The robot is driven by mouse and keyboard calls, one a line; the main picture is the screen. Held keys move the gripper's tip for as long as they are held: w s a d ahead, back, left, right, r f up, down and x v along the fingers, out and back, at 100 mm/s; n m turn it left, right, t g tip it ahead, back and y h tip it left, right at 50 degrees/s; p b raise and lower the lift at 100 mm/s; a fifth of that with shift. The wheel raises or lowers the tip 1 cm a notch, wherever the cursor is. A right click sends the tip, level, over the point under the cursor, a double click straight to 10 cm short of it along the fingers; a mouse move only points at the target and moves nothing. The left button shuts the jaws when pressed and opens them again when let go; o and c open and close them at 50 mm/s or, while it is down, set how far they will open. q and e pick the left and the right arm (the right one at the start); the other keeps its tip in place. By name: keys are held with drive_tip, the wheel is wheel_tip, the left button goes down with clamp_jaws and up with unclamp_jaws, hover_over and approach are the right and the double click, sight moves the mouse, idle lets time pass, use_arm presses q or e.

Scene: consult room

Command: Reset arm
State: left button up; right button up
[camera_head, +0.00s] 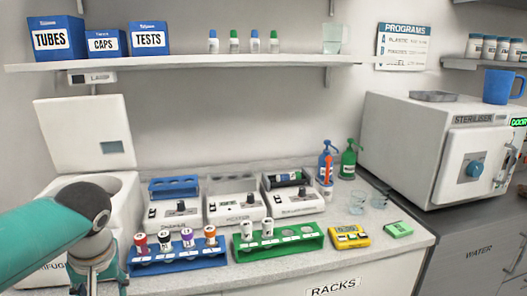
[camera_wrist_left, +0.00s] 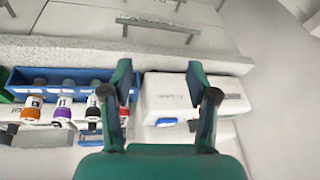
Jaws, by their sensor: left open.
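My left arm comes in from the left edge in the head view, over the front left of the counter. Its gripper (camera_head: 98,282) shows at the bottom, partly cut off by the frame edge. In the left wrist view the two fingers of the left gripper (camera_wrist_left: 160,76) stand apart with nothing between them. A blue rack (camera_wrist_left: 85,75) with capped tubes lies to the left of the fingers in that view, and a white appliance (camera_wrist_left: 170,95) is seen behind and between them. My right gripper is in neither view.
The blue tube rack (camera_head: 180,262) and a green rack (camera_head: 278,249) stand along the counter's front. Several white devices (camera_head: 233,200) stand behind them. An open white centrifuge (camera_head: 90,130) is at left, partly hidden by my arm. A steriliser (camera_head: 410,150) stands at right.

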use_arm(q)
drive_tip(key=s+d+f+m+g+h+p, duration=0.1)
drive_tip(key=s+d+f+g, duration=0.15)
drive_tip(key=f, duration=0.75)
drive_tip(key=s+d+f+g+h+p, duration=0.1)
drive_tip(key=s+d+f+g+p, duration=0.15)
drive_tip(key=f, duration=0.75)
drive_tip(key=s+d+f+m+g+h+p, duration=0.1)
drive_tip(key=s+d+f+h, duration=0.2)
drive_tip(key=s+d+f, duration=0.45)
drive_tip(key=s+d+f+h+p, duration=0.1)
drive_tip(key=s+d+f+h, duration=0.1)
drive_tip(key=s+d+f, duration=0.55)
drive_tip(key=w+a+f+t, duration=0.1)
drive_tip(key=t, duration=0.1)
drive_tip(key=w+a+f+m+t, duration=0.1)
drive_tip(key=w+f+t, duration=0.1)
drive_tip(key=shift+w+a+f, duration=0.15)
drive_tip(key=shift+w+f, duration=0.05)
drive_tip(key=shift+w, duration=0.1)
